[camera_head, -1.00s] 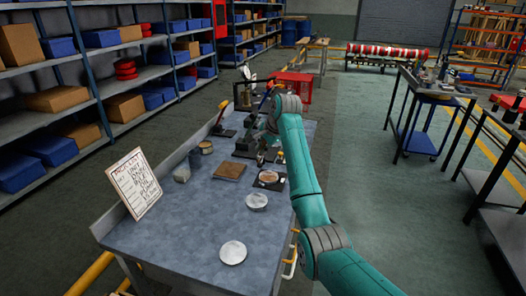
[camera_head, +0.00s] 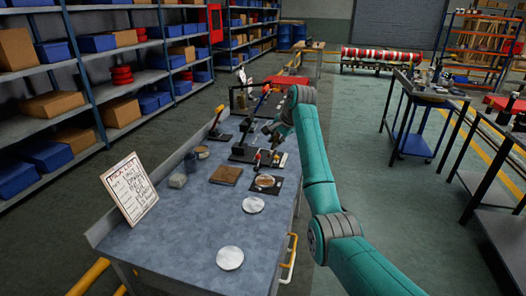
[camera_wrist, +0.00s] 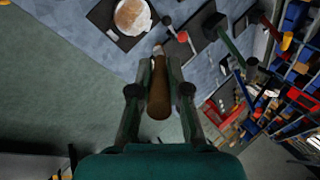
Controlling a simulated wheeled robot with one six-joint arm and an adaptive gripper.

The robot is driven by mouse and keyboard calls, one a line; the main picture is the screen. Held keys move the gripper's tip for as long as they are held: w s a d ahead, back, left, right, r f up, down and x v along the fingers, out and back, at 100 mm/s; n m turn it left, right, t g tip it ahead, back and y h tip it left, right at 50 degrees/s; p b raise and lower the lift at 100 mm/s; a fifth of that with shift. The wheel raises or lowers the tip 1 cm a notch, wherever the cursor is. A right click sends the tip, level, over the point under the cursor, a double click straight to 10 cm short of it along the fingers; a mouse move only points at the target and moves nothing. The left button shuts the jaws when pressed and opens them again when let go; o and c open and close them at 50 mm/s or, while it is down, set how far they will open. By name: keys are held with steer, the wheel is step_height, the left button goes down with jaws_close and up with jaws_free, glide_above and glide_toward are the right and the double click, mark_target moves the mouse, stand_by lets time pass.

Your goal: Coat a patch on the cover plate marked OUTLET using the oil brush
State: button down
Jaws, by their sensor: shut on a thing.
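My gripper (camera_wrist: 159,92) is shut on a brown, rounded handle (camera_wrist: 158,98), which I take to be the oil brush; its paler end points toward the bench. In the head view my gripper is small and partly hidden by my arm, above the far right of the bench. A round plate with a brownish patch lies on a dark square base (camera_head: 281,188) below it; the plate shows in the wrist view (camera_wrist: 132,15), apart from the brush. Two pale discs lie nearer, one in the middle (camera_head: 253,204) and one in front (camera_head: 230,258). No OUTLET marking is legible.
A brown square plate (camera_head: 226,175) and small containers (camera_head: 178,180) stand left of the round plate. A written board (camera_head: 130,190) leans at the bench's left edge. Dark stands with upright levers (camera_head: 217,125) are at the back. The bench's front is mostly clear.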

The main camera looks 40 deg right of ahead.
steer(key=shift+s+d+f, duration=0.1)
steer(key=shift+d+f, duration=0.2)
steer(key=shift+f, duration=0.4)
steer(key=shift+s+d+f, duration=0.1)
steer(key=shift+d+f, duration=0.15)
steer(key=shift+f, duration=0.45)
steer(key=shift+s+d+f, duration=0.1)
steer(key=shift+d+f, duration=0.2)
steer(key=shift+f, duration=0.4)
steer(key=shift+a, duration=0.1)
